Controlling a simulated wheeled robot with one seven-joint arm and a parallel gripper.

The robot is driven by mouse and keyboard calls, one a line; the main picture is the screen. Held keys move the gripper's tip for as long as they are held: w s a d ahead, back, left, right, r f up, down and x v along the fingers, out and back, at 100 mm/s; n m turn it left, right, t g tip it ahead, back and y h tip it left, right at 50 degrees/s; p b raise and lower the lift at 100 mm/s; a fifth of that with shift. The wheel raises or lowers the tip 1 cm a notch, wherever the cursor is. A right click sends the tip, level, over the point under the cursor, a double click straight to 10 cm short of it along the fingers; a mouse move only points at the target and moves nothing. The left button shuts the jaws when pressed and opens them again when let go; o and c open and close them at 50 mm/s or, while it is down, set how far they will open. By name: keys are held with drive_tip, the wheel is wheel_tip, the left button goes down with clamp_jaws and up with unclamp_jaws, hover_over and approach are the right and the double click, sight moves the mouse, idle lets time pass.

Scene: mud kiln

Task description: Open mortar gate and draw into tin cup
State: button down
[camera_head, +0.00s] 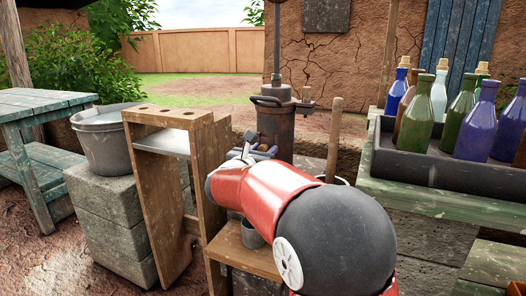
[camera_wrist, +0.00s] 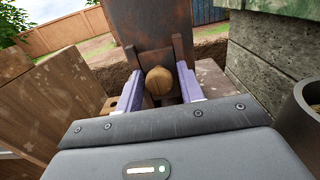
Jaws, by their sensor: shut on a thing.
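A dark rust-brown upright cylinder (camera_head: 276,126) with a rim and a rod on top stands at the back centre; its lower front fills the top of the wrist view (camera_wrist: 145,25). The outlet is not clearly visible.
A tall wooden rack (camera_head: 165,205) stands left of my arm, with a metal bucket (camera_head: 105,143) on stone blocks beyond it. Right, a dark tray (camera_head: 425,170) of bottles rests on a green table (camera_head: 440,205). A wooden shaft (camera_head: 334,140) rises beside my arm.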

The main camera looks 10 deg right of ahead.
drive_tip(key=shift+f, duration=0.25)
drive_tip(key=c, duration=1.2)
unclamp_jaws()
drive_tip(key=v, duration=0.8)
drive_tip(key=shift+w, duration=0.1)
